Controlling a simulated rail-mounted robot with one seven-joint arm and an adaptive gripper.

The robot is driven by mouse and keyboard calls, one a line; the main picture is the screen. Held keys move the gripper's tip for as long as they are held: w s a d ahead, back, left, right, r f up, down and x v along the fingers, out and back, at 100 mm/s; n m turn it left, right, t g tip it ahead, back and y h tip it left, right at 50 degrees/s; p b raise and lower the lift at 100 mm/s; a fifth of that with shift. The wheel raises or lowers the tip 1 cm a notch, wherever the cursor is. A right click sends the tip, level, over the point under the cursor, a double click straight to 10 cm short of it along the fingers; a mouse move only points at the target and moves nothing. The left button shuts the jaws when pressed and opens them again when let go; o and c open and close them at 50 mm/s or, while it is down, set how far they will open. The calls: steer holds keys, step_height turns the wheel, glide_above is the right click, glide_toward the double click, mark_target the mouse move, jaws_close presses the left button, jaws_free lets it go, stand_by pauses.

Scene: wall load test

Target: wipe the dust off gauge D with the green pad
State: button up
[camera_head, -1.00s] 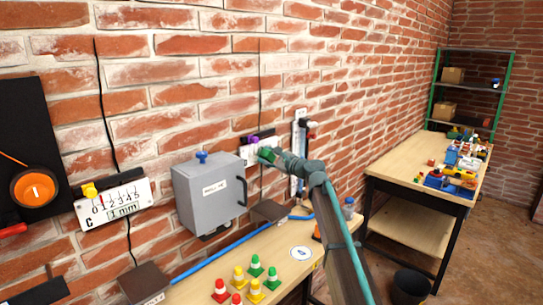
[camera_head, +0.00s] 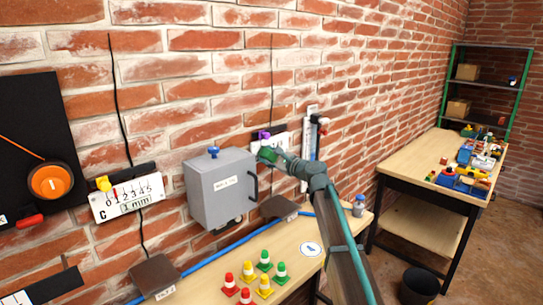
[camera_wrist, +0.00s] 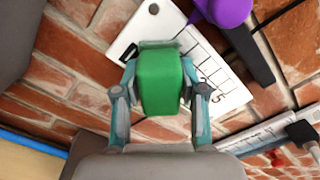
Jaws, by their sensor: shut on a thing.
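My gripper (camera_head: 275,155) is at the wall in the middle of the head view. It is shut on the green pad (camera_wrist: 160,84), which shows as a green block between both fingers in the wrist view; it also shows in the head view (camera_head: 267,155). Gauge D (camera_wrist: 226,88) is a white plate with a printed scale and digits, directly behind the pad, which hides part of it. Whether the pad touches the plate I cannot tell. A purple knob (camera_wrist: 228,10) sits at the plate's top edge. I cannot make out the dust.
A grey box (camera_head: 222,187) with a handle is left of my gripper, with gauge C (camera_head: 128,198) further left. A vertical gauge (camera_head: 311,135) hangs at right. Several small cones (camera_head: 264,286) and a blue tube (camera_head: 215,253) lie on the bench below.

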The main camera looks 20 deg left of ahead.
mark_target(284, 144)
steer(key=shift+s+a+r, duration=0.1)
steer(key=shift+s+a, duration=0.2)
steer(key=shift+s, duration=0.3)
steer(key=shift+s+a+r, duration=0.1)
steer(key=shift+s+a, duration=0.2)
steer(key=shift+s, duration=0.3)
steer(key=shift+w+r+p, duration=0.1)
steer(key=shift+r+p, duration=0.15)
steer(key=shift+p, duration=0.05)
steer(key=shift+w+d+b, duration=0.45)
steer(key=shift+w+d, duration=0.55)
steer(key=shift+w, duration=1.05)
steer(key=shift+w+d+b, duration=0.4)
steer(key=shift+w+d, duration=0.6)
steer(key=shift+w, duration=1.05)
steer(key=shift+w+d+b, duration=0.45)
steer(key=shift+w+d, duration=0.55)
steer(key=shift+w, duration=1.05)
steer(key=shift+s+a+p, duration=0.3)
steer(key=shift+s+a, duration=0.7)
steer(key=shift+s, duration=1.1)
steer(key=shift+s+a+p, duration=0.25)
steer(key=shift+s+a, duration=0.75)
steer(key=shift+s, duration=1.05)
steer(key=shift+s+a+p, duration=0.3)
steer(key=shift+s+a, duration=0.7)
steer(key=shift+s, duration=1.1)
steer(key=shift+d, duration=0.1)
steer(key=shift+v, duration=2.95)
steer(key=shift+v, duration=1.5)
